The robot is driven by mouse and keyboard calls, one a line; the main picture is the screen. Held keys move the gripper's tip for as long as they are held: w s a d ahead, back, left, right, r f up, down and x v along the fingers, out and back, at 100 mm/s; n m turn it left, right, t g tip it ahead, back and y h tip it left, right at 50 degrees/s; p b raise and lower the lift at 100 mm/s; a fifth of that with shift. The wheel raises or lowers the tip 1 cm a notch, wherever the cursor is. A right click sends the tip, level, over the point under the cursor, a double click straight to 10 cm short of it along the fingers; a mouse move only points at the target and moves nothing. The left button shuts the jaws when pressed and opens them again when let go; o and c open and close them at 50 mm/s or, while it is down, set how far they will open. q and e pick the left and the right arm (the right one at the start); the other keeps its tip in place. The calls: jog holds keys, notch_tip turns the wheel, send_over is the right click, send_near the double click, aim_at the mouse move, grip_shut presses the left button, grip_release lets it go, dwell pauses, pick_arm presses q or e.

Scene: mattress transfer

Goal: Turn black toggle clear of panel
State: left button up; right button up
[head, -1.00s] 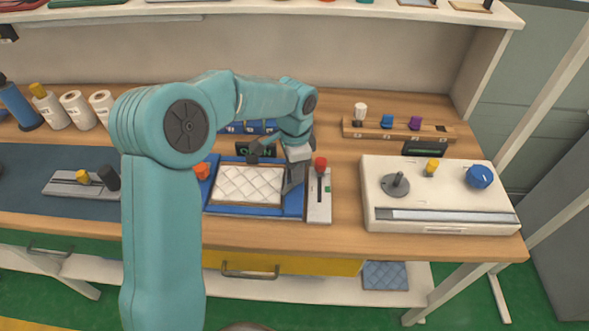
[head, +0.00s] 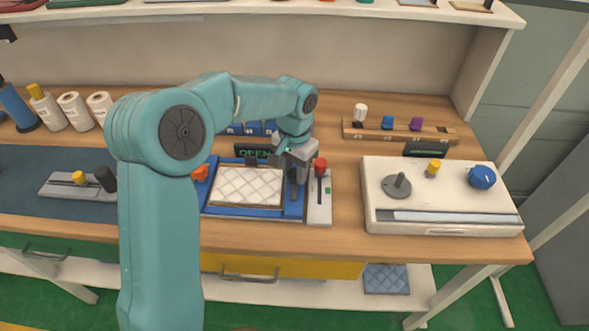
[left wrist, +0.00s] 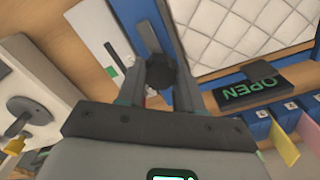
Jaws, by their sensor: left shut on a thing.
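The black toggle (left wrist: 163,72) shows in the left wrist view as a dark knob on a grey bar (left wrist: 148,36), between the fingers of my left gripper (left wrist: 158,82). My left gripper is shut on it. In the head view my left gripper (head: 294,172) is at the right side of the blue frame (head: 245,213), where it mostly hides the toggle. The white quilted panel (head: 247,187) lies in the frame; it also shows in the left wrist view (left wrist: 215,32). In that view the bar lies along the blue edge, beside the panel. My right gripper is out of view.
A sign reading OPEN (head: 254,150) stands behind the frame. A grey slider with a red knob (head: 320,166) is close to the right of my gripper. A white control box (head: 440,200) stands further right. A wooden rack (head: 398,131) is behind.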

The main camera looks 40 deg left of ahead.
aim_at(295, 173)
pick_arm(q)
jog(key=shift+w+r, duration=0.2)
jog(key=shift+r, duration=0.05)
jog(key=o, duration=1)
jog(key=shift+o, duration=0.2)
jog(key=shift+s+f, duration=0.1)
jog(key=shift+s, duration=0.05)
notch_tip(295, 173, up, 16)
jog(key=p, duration=0.1)
jog(key=shift+r, duration=0.2)
